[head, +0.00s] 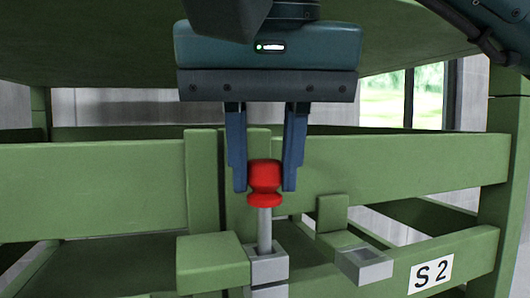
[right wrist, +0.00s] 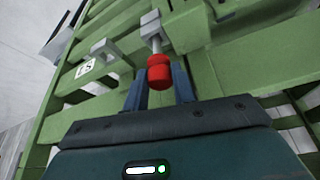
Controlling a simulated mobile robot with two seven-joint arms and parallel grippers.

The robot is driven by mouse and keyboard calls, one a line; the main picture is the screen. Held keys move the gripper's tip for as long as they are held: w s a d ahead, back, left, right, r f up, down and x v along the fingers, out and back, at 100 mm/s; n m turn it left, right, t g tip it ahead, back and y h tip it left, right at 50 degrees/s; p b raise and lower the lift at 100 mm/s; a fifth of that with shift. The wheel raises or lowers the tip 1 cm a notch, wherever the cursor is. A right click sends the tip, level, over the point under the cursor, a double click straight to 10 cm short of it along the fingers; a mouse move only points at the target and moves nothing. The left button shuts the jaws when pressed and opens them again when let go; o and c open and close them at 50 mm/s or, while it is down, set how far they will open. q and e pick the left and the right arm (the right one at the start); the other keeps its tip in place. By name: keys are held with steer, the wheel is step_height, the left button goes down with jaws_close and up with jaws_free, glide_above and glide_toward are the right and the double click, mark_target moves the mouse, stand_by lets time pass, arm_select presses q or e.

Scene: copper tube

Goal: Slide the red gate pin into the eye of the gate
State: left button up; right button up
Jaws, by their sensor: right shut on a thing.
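The red gate pin has a red knob (head: 265,177) and a grey shaft (head: 265,228) pointing down. My right gripper (head: 264,187) is shut on the knob, one blue finger on each side. The pin stands about upright. The shaft's lower end reaches into the opening of a grey square eye (head: 269,268) beside a green block; how deep it sits is hidden. In the right wrist view the knob (right wrist: 159,74) is between the fingers and the shaft meets the grey eye (right wrist: 151,22). My left gripper is not in view.
A second grey square bracket (head: 364,265) sits to the right with a green block behind it. Green rails (head: 400,170) and posts surround the gripper, with a green panel overhead.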

mark_target(265, 189)
steer(key=shift+f+b, duration=0.85)
steer(key=shift+f, duration=0.65)
steer(key=shift+f+b, duration=0.35)
steer(key=shift+f, duration=0.25)
steer(key=o, duration=1.1)
